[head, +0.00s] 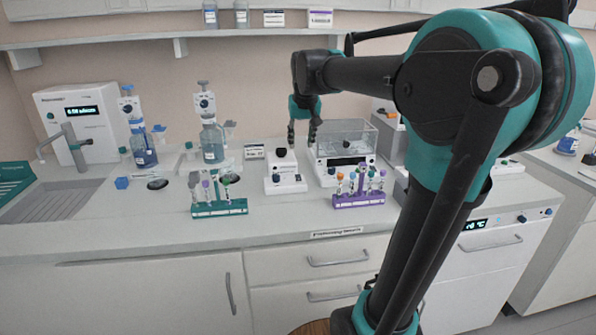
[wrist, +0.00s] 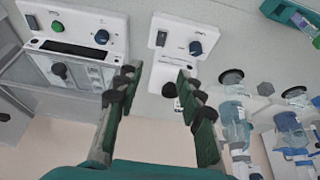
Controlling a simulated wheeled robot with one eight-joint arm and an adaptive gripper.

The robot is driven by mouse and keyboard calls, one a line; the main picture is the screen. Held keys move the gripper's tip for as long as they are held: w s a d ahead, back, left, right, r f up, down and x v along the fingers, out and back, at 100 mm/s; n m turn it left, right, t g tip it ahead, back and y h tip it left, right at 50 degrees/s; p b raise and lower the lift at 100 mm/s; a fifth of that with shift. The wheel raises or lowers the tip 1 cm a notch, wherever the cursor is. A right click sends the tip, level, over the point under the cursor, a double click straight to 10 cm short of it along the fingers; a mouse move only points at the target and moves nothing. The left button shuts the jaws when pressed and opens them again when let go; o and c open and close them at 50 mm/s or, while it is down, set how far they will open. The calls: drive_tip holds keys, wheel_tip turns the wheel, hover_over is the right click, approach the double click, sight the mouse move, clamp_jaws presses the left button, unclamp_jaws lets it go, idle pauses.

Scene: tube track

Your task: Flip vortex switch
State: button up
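The vortex mixer (head: 285,174) is a small white device with a black cup on top, standing on the bench left of the clear-lidded box. In the wrist view the mixer (wrist: 180,45) lies ahead between and beyond my fingertips. Its dark rocker switch (wrist: 161,38) is on the front panel beside a round dark blue knob (wrist: 196,48). I cannot tell the switch's position. The black cup (wrist: 169,90) shows between my fingers. My gripper (head: 303,134) is open and empty above and behind the mixer; the wrist view shows its fingers (wrist: 157,85) wide apart, apparently not touching it.
A clear-lidded white instrument (head: 345,150) stands close right of the mixer. A green tube rack (head: 220,209) and a purple tube rack (head: 358,200) stand in front, left and right. Bottles with dispensers (head: 212,142) stand left. A shelf (head: 170,40) runs along the wall above.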

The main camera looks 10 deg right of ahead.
sight(298, 177)
drive_tip(key=x, duration=1.5)
drive_tip(key=shift+c, duration=0.6)
clamp_jaws()
